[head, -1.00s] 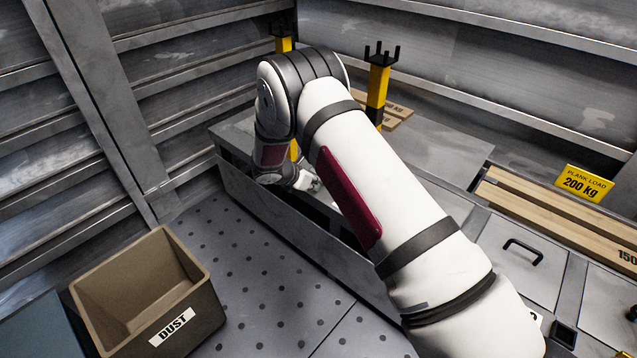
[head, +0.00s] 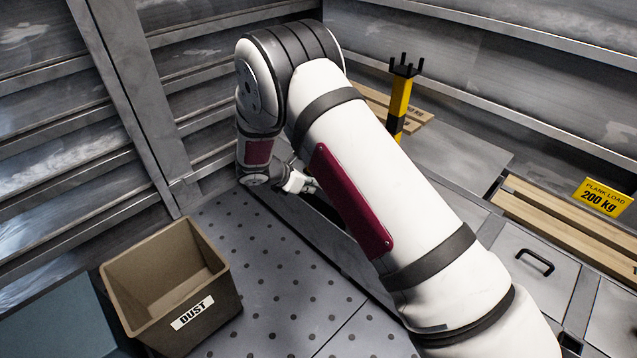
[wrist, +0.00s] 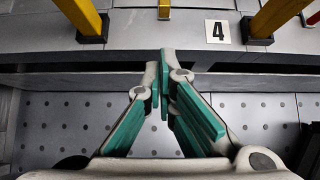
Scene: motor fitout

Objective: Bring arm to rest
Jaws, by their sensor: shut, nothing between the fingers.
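My gripper (wrist: 163,85) is shut and empty in the wrist view, its green-padded fingers meeting in front of the grey bench edge. In the head view my white arm reaches from the lower right toward the back left and bends down at the elbow. There my gripper (head: 311,187) shows only partly, at the front of the bench (head: 460,150), with the forearm hiding some of it. I cannot tell from the head view how far it is from the bench front.
A brown bin marked DUST (head: 150,275) stands on the perforated floor (head: 275,270) at lower left. A yellow and black post (head: 400,100) rises from the bench. Planks (head: 570,225) with a 200 kg sign (head: 603,197) lie at right.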

